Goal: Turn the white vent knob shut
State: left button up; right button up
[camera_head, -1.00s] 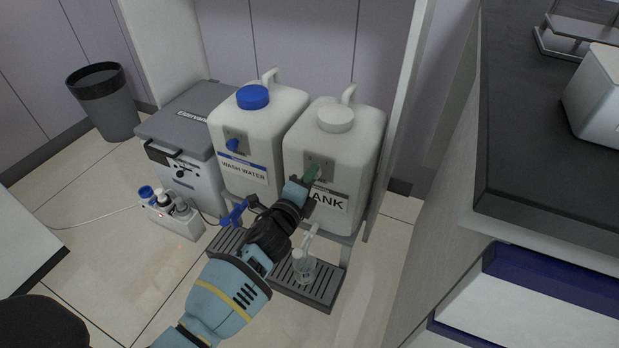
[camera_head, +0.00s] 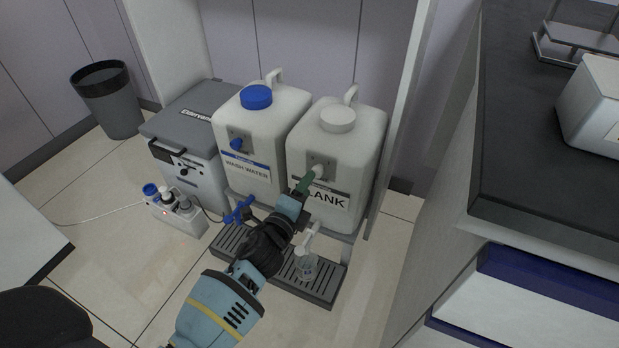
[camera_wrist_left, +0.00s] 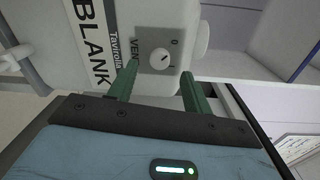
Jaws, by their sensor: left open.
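The white vent knob (camera_wrist_left: 160,58) is a small round dial with a dark mark, on a grey plate (camera_wrist_left: 153,38) lettered VENT, with 0 and I marks beside the knob. The plate is on the white BLANK tank (camera_head: 352,148), below its white cap. My right gripper is out of view.
The WASH WATER tank (camera_head: 262,130) with a blue cap stands close on the left. Below are a blue tap (camera_head: 238,210), a white tap (camera_head: 311,236) and a slotted drip tray (camera_head: 322,286) holding a clear vessel (camera_head: 306,265). A dark-topped counter (camera_head: 535,130) stands to the right.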

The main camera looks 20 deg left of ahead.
pick_arm(q)
jog(key=shift+s+r+p, duration=0.1)
jog(key=shift+s+p, duration=0.2)
jog(key=shift+s, duration=1.5)
